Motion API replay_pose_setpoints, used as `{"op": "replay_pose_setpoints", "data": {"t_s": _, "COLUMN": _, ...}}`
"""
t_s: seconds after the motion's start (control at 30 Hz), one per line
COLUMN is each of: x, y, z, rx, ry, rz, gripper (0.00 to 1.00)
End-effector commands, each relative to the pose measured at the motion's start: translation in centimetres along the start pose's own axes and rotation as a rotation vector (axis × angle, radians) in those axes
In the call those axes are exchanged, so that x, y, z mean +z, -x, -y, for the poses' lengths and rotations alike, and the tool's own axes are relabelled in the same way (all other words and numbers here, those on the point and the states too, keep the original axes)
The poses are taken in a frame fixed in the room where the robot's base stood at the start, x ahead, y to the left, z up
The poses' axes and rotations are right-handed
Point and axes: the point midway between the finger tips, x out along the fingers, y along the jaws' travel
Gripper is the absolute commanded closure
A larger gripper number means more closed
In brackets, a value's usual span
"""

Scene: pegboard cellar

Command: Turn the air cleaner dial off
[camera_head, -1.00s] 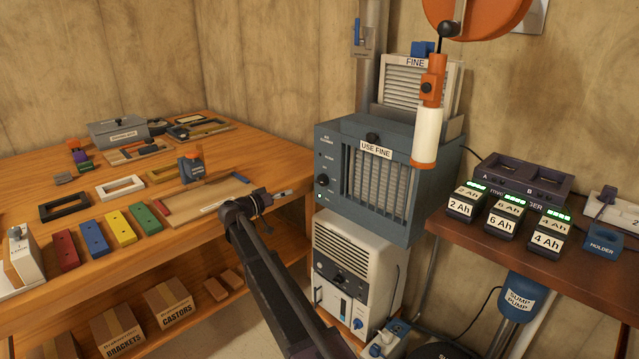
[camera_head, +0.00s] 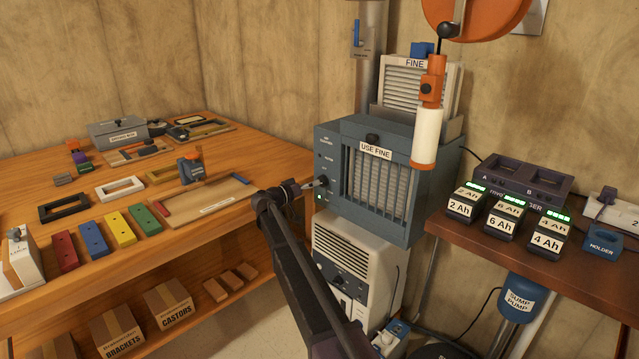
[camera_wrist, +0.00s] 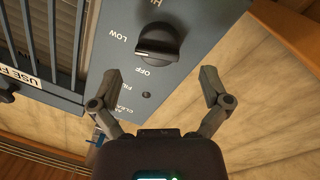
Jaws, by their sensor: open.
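The air cleaner (camera_head: 380,205) is a blue-grey box with a front grille, standing on a white appliance. Its black dial (camera_wrist: 158,43) has a raised bar and lies among the labels HI, LOW and OFF in the wrist view. The bar's white line appears turned toward LOW, not OFF. My gripper (camera_head: 314,184) is close in front of the dial in the head view and partly covers it. In the wrist view my gripper (camera_wrist: 160,76) is open and empty, its fingertips spread wide, below the dial in the picture and apart from it.
A green light (camera_head: 319,198) glows below the dial. The wooden workbench (camera_head: 120,230) with blocks and frames is at left. The white appliance (camera_head: 345,255) stands under the air cleaner. A charger shelf (camera_head: 480,235) with batteries is at right, and an orange-and-white handle (camera_head: 427,130) hangs in front.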

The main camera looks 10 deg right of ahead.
Motion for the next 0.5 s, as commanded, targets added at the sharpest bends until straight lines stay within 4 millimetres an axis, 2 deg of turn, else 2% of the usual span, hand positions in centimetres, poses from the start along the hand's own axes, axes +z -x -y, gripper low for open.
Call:
{"op": "replay_pose_setpoints", "data": {"t_s": 0.2, "x": 0.0, "y": -2.3, "z": 0.0, "rx": 0.000, "ry": 0.000, "rz": 0.000, "gripper": 0.03}}
{"op": "replay_pose_setpoints", "data": {"t_s": 0.5, "x": 0.0, "y": -3.0, "z": 0.0, "rx": -0.001, "ry": 0.000, "rz": -0.001, "gripper": 0.03}}
